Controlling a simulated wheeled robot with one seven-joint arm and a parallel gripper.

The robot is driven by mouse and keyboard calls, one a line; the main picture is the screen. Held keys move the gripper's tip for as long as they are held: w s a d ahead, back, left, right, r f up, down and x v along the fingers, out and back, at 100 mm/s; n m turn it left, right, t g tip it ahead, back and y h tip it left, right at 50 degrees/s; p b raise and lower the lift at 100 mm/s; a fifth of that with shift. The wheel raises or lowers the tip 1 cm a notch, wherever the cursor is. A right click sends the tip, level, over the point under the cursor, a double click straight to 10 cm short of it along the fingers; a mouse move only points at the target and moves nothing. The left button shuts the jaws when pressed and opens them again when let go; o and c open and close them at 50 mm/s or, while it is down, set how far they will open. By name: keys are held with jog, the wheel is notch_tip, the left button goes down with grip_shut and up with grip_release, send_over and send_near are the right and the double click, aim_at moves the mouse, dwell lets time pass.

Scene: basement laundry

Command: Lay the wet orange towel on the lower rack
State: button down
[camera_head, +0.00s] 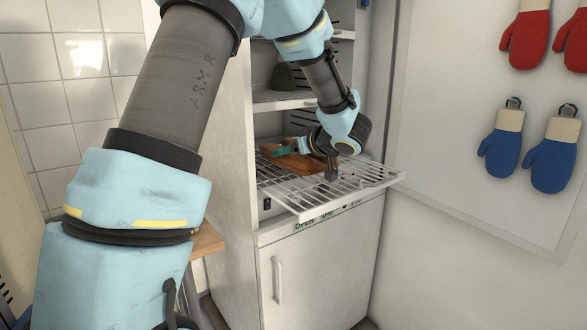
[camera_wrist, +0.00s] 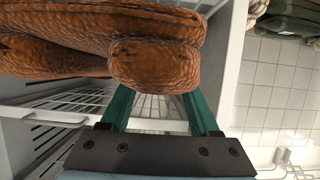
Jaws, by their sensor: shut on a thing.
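The orange towel (camera_head: 297,162), folded and brownish with dark wet-looking patches, is at the cabinet opening over the back of the pulled-out wire rack (camera_head: 330,196). My gripper (camera_head: 283,151) is shut on it; its teal fingers reach to the towel, and my wrist hides part of it. In the wrist view the towel (camera_wrist: 155,62) fills the upper left and covers the tips of my gripper (camera_wrist: 160,103). Wire bars of the rack (camera_wrist: 150,108) show behind the fingers. I cannot tell whether the towel touches the rack.
The rack juts out of a tall white cabinet (camera_head: 315,260) with a closed lower door. A dark green bundle (camera_head: 283,78) sits on a higher shelf (camera_head: 285,101). The cabinet's side walls are close to my gripper. Blue mitts (camera_head: 551,160) hang on the right wall. The rack's front is bare.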

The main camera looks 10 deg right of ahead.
aim_at(310, 166)
jog(key=shift+f, duration=2.7)
jog(key=shift+f, duration=0.15)
jog(key=shift+c, duration=0.6)
grip_release()
jog(key=b+v, duration=0.1)
jog(key=v, duration=1.1)
